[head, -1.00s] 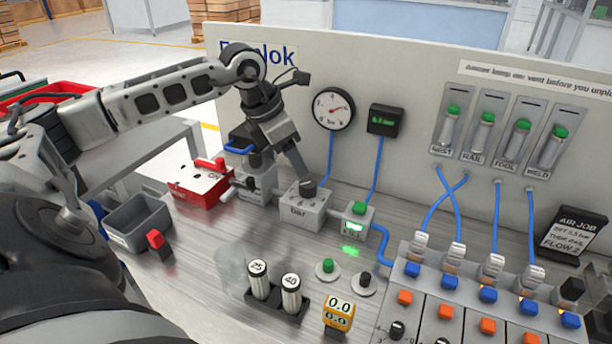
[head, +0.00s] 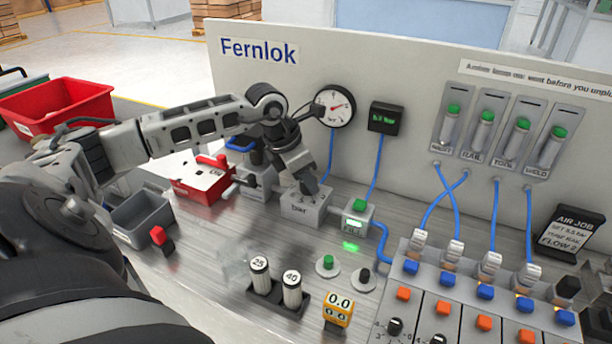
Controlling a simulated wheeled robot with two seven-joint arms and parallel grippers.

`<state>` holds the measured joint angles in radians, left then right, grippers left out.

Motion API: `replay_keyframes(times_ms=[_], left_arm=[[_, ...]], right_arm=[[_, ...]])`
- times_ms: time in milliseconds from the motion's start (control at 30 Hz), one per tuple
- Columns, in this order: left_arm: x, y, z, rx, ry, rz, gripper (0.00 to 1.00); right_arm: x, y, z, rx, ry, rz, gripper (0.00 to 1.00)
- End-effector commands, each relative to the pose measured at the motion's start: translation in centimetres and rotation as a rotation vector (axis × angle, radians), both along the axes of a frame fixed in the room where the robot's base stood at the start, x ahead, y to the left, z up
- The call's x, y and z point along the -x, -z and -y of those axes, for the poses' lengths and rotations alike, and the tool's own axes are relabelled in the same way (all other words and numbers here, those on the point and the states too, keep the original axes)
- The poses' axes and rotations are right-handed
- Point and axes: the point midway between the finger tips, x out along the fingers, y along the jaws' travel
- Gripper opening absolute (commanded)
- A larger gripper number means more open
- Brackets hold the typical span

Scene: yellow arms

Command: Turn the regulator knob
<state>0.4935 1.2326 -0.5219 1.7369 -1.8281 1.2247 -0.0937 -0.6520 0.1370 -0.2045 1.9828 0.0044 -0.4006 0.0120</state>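The regulator is a grey block (head: 300,208) marked "bar" on the bench, left of the middle in the head view. Its dark knob on top is mostly hidden by my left gripper (head: 307,184). My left gripper points down over the knob, with its fingers at or around it. I cannot tell whether the fingers touch or grip it. A round pressure gauge (head: 334,105) with a red needle is on the panel behind. A small black display (head: 384,118) with green text is to its right. My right gripper is not in view.
A red lockout box (head: 202,182) and a grey tray (head: 143,215) are to the left. A green-lit block (head: 354,222) with a blue hose stands just right of the regulator. Two numbered cylinders (head: 276,284) stand in a black holder in front.

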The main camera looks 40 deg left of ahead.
Motion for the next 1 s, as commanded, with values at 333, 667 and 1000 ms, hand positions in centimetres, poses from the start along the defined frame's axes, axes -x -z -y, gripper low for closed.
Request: replay_keyframes(times_ms=[333,667,1000], left_arm=[[0.03,0.04,0.08,-0.002,-0.124,0.001,0.11],[0.02,-0.12,0.08,0.0,-0.141,0.001,0.39],[0.04,-0.12,0.06,0.0,-0.14,0.001,0.56]], right_arm=[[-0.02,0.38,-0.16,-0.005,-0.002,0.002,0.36],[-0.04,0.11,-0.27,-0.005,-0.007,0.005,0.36],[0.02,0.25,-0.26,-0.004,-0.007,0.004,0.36]])
